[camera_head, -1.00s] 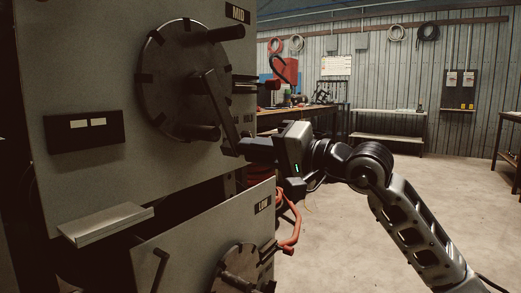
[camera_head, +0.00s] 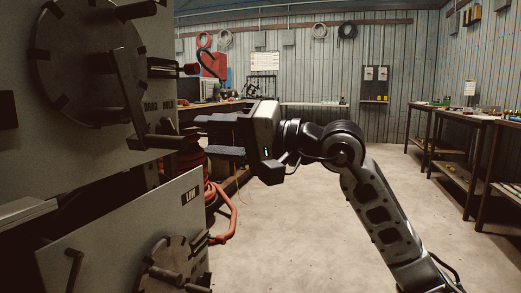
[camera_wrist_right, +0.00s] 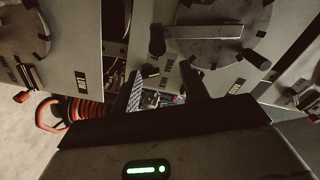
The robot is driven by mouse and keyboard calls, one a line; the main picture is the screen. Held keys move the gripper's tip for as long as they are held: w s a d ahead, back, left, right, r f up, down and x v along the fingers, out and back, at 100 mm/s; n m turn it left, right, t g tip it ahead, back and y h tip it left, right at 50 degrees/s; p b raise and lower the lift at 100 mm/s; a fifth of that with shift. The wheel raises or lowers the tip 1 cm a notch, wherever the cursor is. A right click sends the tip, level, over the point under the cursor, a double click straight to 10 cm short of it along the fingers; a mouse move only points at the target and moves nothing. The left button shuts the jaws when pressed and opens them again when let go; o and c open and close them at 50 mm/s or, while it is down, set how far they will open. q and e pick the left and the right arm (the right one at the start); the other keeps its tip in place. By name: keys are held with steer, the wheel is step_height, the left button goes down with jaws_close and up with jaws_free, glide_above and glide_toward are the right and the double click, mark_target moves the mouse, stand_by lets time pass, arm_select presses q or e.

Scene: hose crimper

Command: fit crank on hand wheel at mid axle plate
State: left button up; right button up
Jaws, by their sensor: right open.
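The hand wheel (camera_head: 75,75) is a dark notched disc on the grey mid axle plate (camera_head: 25,140), at the upper left of the head view. The crank (camera_head: 128,90), a dark flat bar, lies across the wheel face; its exact seating on the hub cannot be told. In the wrist view the crank (camera_wrist_right: 205,32) spans the wheel (camera_wrist_right: 225,55). My right gripper (camera_head: 205,135) is open and empty, to the right of the crank and apart from it. Its fingers also show in the wrist view (camera_wrist_right: 163,75). My left gripper is out of view.
Below is a low plate (camera_head: 110,240) with its own wheel (camera_head: 168,268). An orange-red hose (camera_head: 226,215) hangs close under my right gripper. Workbenches (camera_head: 480,125) stand along the right wall. The floor (camera_head: 300,220) in the middle is clear.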

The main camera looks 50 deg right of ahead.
steer(key=b+v, duration=0.1)
steer(key=v, duration=0.7)
